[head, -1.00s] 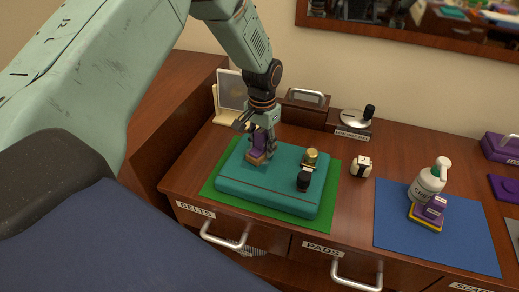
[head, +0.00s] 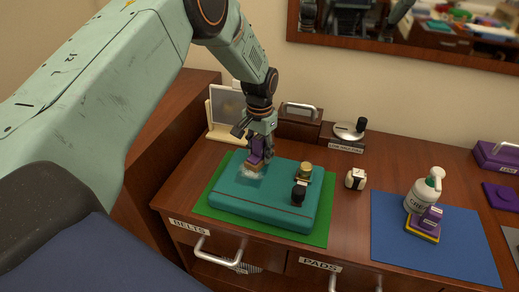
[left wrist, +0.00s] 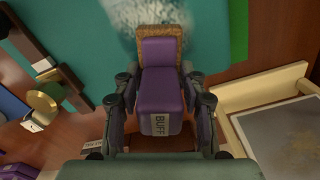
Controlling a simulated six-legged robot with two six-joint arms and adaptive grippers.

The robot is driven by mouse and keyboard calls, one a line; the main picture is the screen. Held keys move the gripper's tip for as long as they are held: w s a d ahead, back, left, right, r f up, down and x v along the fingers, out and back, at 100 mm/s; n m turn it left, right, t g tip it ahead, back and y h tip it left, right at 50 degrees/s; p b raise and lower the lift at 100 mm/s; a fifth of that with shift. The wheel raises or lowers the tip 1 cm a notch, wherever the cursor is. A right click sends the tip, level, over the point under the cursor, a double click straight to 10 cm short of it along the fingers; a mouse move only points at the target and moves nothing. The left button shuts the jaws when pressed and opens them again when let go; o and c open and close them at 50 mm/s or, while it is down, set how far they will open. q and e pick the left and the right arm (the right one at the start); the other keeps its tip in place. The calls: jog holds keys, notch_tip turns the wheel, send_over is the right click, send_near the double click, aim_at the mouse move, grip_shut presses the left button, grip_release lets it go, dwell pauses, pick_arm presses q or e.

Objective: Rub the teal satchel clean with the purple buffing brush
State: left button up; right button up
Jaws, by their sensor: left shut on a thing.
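The teal satchel (head: 265,201) lies flat on the green mat (head: 317,237), with a gold clasp and a black knob on its right side. My left gripper (head: 258,152) is shut on the purple buffing brush (head: 257,160), whose tan pad rests at the satchel's back left part. In the left wrist view the brush (left wrist: 160,85), labelled BUFF, stands between my left fingers (left wrist: 160,100). A whitish streaky patch (head: 246,174) marks the satchel beside the pad; it also shows in the left wrist view (left wrist: 147,15). My right gripper is not in view.
A white-framed panel (head: 222,108) stands close behind my left gripper. A cream bottle (head: 424,190) and a purple-and-yellow applicator (head: 427,222) stand on a blue mat (head: 400,245).

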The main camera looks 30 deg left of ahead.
aim_at(255, 161)
pick_arm(q)
jog(key=shift+s+d+r+p, duration=0.1)
jog(key=shift+s+d+p, duration=0.05)
jog(key=shift+s+p, duration=0.55)
jog(key=shift+s+d+p, duration=0.15)
jog(key=shift+s+p, duration=0.35)
jog(key=shift+s, duration=0.6)
